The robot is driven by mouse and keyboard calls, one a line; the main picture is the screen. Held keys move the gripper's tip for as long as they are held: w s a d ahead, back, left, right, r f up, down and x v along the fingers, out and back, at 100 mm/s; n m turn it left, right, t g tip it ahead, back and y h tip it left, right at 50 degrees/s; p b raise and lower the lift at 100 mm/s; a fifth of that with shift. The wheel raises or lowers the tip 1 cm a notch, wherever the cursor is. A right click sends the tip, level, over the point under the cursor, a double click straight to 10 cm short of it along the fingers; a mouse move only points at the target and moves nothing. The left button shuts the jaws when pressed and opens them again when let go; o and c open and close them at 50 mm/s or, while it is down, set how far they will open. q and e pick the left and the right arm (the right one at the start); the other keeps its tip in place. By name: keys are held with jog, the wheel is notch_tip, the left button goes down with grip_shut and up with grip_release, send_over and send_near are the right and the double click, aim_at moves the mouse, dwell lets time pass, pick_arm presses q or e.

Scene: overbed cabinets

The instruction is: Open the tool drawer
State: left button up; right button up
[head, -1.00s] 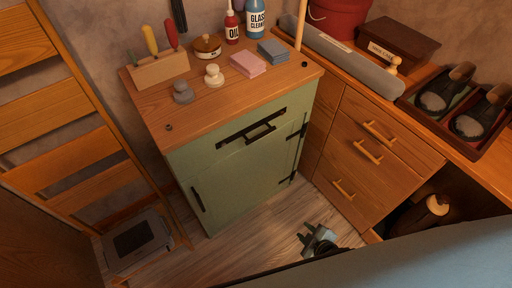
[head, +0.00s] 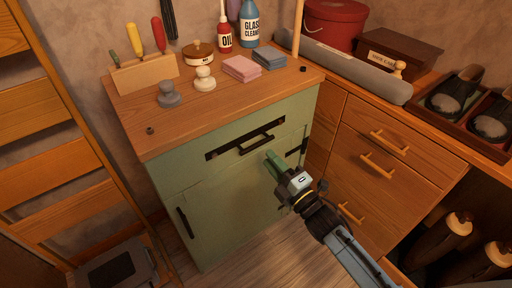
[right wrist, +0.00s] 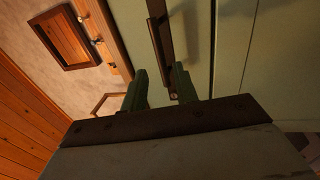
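The green cabinet's top drawer (head: 182,174) appears shut, flush above the cabinet door. Its dark bar handle (head: 257,143) sits on a long dark strip across the drawer front. The handle also shows in the right wrist view (right wrist: 161,44), ahead of the fingers. My right gripper (head: 273,158) is just below and slightly right of the handle in the head view. In the right wrist view its two green fingers (right wrist: 160,82) are apart with nothing between them. The gripper appears clear of the handle. My left gripper is not in view.
The wooden cabinet top (head: 215,108) holds tools in a block (head: 146,72), bottles, sponges and small knobs. A drawer unit (head: 385,160) stands close on the right. A wooden ladder-like frame (head: 50,140) stands left. Floor (head: 245,260) shows in front of the cabinet.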

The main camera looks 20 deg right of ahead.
aim_at(257, 145)
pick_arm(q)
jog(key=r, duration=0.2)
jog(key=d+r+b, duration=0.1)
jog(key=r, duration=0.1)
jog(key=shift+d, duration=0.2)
pick_arm(e)
jog(key=x, duration=0.7)
grip_shut()
